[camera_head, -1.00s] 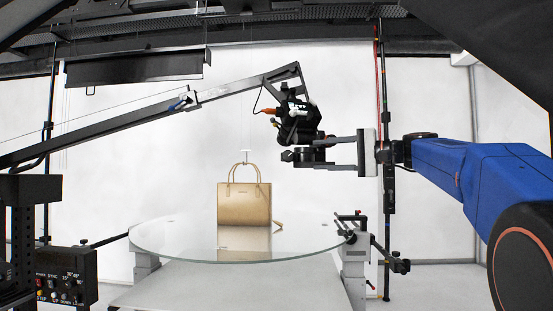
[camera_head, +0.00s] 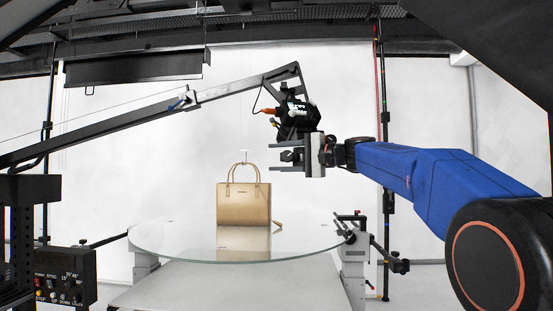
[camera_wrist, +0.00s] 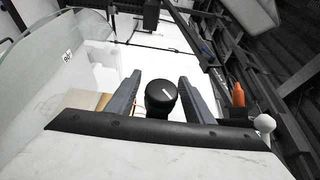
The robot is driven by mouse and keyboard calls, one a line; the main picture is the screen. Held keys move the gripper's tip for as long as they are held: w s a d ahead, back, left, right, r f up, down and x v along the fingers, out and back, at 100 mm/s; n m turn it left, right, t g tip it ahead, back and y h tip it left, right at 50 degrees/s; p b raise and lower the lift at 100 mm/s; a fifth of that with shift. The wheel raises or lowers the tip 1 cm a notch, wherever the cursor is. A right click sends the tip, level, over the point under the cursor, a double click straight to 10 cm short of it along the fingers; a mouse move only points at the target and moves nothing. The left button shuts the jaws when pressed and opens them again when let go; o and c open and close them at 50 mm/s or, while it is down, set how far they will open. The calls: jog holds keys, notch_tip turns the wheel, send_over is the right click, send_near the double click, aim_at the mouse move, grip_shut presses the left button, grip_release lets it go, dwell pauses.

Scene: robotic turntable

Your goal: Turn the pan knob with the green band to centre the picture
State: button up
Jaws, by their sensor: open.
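The pan knob (camera_wrist: 161,93) is black and round with a white line on its face. A thin green band shows at its edge in the wrist view. My gripper (camera_wrist: 159,80) is open, with one finger on each side of the knob and the knob between them. I cannot tell if either finger touches it. In the head view my gripper (camera_head: 286,161) is at the underside of the black camera head (camera_head: 297,118), its fingers pointing left; the knob is hard to make out there.
A tan handbag (camera_head: 243,203) stands on a round glass turntable (camera_head: 170,242) below and left of my gripper. The crane boom (camera_head: 130,119) comes in from the left. A control box (camera_head: 65,277) is at lower left. The wrist view shows an orange-tipped part (camera_wrist: 239,95) right of my fingers.

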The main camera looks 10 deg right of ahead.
jog(key=shift+w+a, duration=0.25)
jog(key=shift+a, duration=0.05)
jog(key=c, duration=1.1)
jog(key=shift+o, duration=0.3)
jog(key=shift+s+d+f+n+g+h, duration=0.15)
jog(key=shift+f+n+g+h, duration=0.45)
jog(key=shift+h, duration=0.65)
jog(key=shift+d+f+n+g+h, duration=0.25)
jog(key=shift+g+h, duration=0.6)
jog(key=shift+h, duration=0.45)
jog(key=shift+s+d+f+n+g+h, duration=0.15)
jog(key=shift+f+n+g+h, duration=0.45)
jog(key=shift+h, duration=0.65)
jog(key=shift+w+r, duration=0.1)
